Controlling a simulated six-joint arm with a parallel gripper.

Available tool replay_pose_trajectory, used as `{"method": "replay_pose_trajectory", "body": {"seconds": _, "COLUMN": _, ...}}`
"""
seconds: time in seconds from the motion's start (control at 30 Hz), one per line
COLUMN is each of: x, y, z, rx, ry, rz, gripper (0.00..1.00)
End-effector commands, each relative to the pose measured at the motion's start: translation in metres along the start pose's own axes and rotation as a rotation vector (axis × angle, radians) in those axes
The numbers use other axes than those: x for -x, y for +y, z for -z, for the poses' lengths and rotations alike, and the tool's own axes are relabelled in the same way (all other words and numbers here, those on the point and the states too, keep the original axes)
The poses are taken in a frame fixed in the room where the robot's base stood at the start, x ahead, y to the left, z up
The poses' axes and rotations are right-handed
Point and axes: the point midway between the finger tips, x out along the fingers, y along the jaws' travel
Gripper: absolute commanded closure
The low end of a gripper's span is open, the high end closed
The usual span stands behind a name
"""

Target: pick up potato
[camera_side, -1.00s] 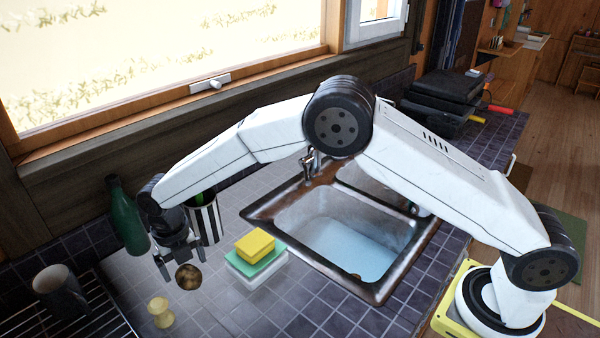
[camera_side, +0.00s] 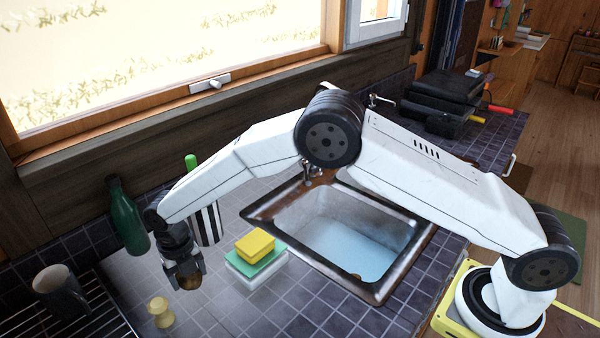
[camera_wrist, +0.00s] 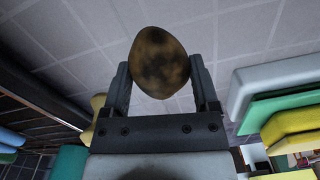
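The potato (camera_wrist: 160,62) is brown with dark patches. In the wrist view it sits between the two fingers of my gripper (camera_wrist: 160,66), with its sides very close to both fingertips. Whether they touch it is hard to tell. In the side view my gripper (camera_side: 186,275) is low over the tiled counter, fingers spread about the potato (camera_side: 190,284). The fingers hide the potato's upper part there, and it appears to rest on the counter.
A yellow and green sponge stack (camera_side: 256,256) lies right of my gripper, before the sink (camera_side: 350,240). A yellow hourglass-shaped object (camera_side: 160,312) stands in front. A green bottle (camera_side: 128,218), striped container (camera_side: 208,222) and mug (camera_side: 60,292) on a rack are close by.

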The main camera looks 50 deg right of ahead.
Motion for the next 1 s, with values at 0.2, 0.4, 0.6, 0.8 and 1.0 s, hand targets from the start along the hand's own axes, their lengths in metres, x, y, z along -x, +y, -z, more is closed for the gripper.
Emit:
{"method": "replay_pose_trajectory", "body": {"seconds": 0.2, "x": 0.0, "y": 0.0, "z": 0.0, "rx": 0.0, "ry": -0.001, "rz": 0.0, "gripper": 0.87}}
{"method": "replay_pose_trajectory", "body": {"seconds": 0.4, "x": 0.001, "y": 0.0, "z": 0.0, "rx": 0.0, "ry": -0.001, "rz": 0.0, "gripper": 0.87}}
{"method": "replay_pose_trajectory", "body": {"seconds": 0.6, "x": 0.009, "y": 0.0, "z": 0.0, "rx": 0.0, "ry": -0.001, "rz": -0.001, "gripper": 0.87}}
{"method": "replay_pose_trajectory", "body": {"seconds": 0.8, "x": 0.029, "y": 0.0, "z": -0.001, "rx": 0.0, "ry": -0.003, "rz": -0.002, "gripper": 0.87}}
{"method": "replay_pose_trajectory", "body": {"seconds": 1.0, "x": 0.047, "y": -0.008, "z": 0.011, "rx": 0.0, "ry": -0.002, "rz": -0.001, "gripper": 0.87}}
